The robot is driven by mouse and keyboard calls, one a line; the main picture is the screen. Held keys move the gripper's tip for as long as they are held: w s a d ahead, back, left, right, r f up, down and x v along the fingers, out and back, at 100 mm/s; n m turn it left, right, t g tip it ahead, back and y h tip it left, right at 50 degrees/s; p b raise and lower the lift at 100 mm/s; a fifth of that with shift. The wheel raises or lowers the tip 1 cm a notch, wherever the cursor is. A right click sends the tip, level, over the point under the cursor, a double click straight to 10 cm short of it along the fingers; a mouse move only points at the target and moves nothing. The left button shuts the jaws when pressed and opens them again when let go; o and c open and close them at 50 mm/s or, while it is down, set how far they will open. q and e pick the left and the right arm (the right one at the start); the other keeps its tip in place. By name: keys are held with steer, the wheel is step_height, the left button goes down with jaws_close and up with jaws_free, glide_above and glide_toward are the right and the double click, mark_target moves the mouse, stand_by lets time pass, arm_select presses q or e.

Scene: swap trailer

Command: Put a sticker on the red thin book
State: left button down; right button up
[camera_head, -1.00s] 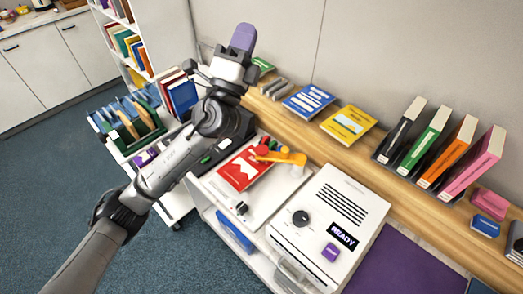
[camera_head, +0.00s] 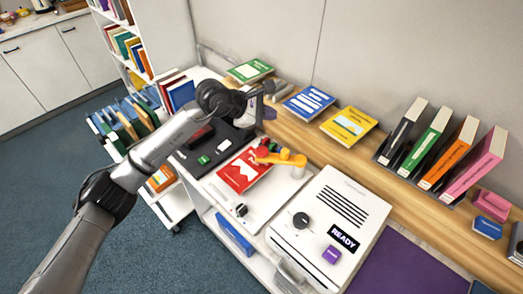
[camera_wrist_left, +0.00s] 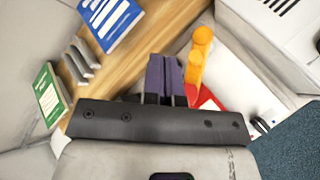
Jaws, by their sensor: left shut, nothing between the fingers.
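The red thin book (camera_head: 243,172) with a white mark on its cover lies flat on the white work surface. An orange arm-like part (camera_head: 285,158) with a red round end reaches over its upper right edge. My left gripper (camera_head: 270,113) is above and behind the book, near the wooden shelf. Its purple fingers (camera_wrist_left: 165,75) are shut and empty in the left wrist view. There the red book (camera_wrist_left: 208,100) is mostly hidden behind the gripper, beside the orange part (camera_wrist_left: 197,62). My right gripper is out of view. I cannot make out a sticker.
A white machine reading READY (camera_head: 340,210) stands right of the book. The wooden shelf (camera_head: 300,118) behind holds flat green, blue and yellow books and several upright books (camera_head: 440,150). A black panel (camera_head: 215,147) lies left of the book. A purple mat (camera_head: 405,265) is bare.

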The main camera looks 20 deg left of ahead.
arm_select(q)
steer(key=shift+s+a+f+m+g+y, duration=0.3)
steer(key=shift+a+f+y, duration=0.15)
steer(key=shift+f, duration=0.2)
steer(key=shift+s+a+f+m+g+y, duration=0.15)
steer(key=shift+a+f+m+g+y, duration=0.2)
steer(key=shift+f, duration=0.25)
steer(key=shift+f, duration=0.1)
steer(key=b, duration=0.3)
glide_above(261, 152)
step_height(261, 152, down, 8)
steer(key=shift+r, duration=0.25)
steer(key=shift+f+b, duration=0.6)
stand_by(0.9)
